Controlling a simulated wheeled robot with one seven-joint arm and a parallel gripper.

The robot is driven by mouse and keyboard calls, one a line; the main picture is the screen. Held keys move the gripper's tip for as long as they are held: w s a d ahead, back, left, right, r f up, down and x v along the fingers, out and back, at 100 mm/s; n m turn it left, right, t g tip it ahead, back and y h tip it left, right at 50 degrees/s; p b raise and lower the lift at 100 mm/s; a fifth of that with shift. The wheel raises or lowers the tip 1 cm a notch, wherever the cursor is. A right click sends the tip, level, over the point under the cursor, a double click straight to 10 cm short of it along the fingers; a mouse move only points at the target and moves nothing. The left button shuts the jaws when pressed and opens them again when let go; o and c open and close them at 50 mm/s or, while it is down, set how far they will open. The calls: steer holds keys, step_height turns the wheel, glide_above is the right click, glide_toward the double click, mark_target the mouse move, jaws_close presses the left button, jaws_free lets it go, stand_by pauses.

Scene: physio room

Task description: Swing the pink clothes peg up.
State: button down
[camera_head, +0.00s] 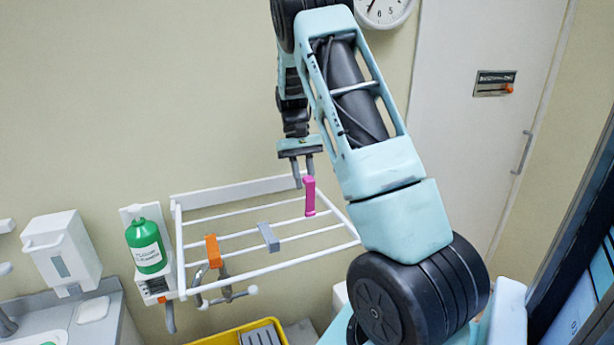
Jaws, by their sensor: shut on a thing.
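The pink clothes peg (309,197) is long and narrow and looks upright in the picture. It is at the right part of the white wall rack (205,230), with its lower end by one of the rack's bars. Whether it is clipped to that bar is hard to tell. My gripper (304,178) points down from above, with its fingertips at the peg's top end. It is shut on the peg. My forearm passes in front of the wall to the right and hides the rack's far right side.
A grey peg (268,237) and an orange peg (213,250) are on the rack bars to the left. A green bottle (146,245) hangs at the rack's left end. A yellow crate (222,338) is below. The wall above the rack is clear.

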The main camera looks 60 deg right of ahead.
steer(key=shift+w+d+f, duration=0.4)
steer(key=shift+w+f, duration=0.15)
steer(key=shift+w, duration=0.15)
steer(key=c, duration=2.1)
jaws_free()
steer(key=shift+c, duration=0.2)
steer(key=o, duration=0.9)
steer(key=shift+o, duration=0.2)
steer(key=b+v, duration=0.3)
steer(key=v, duration=0.9)
steer(key=shift+w, duration=0.1)
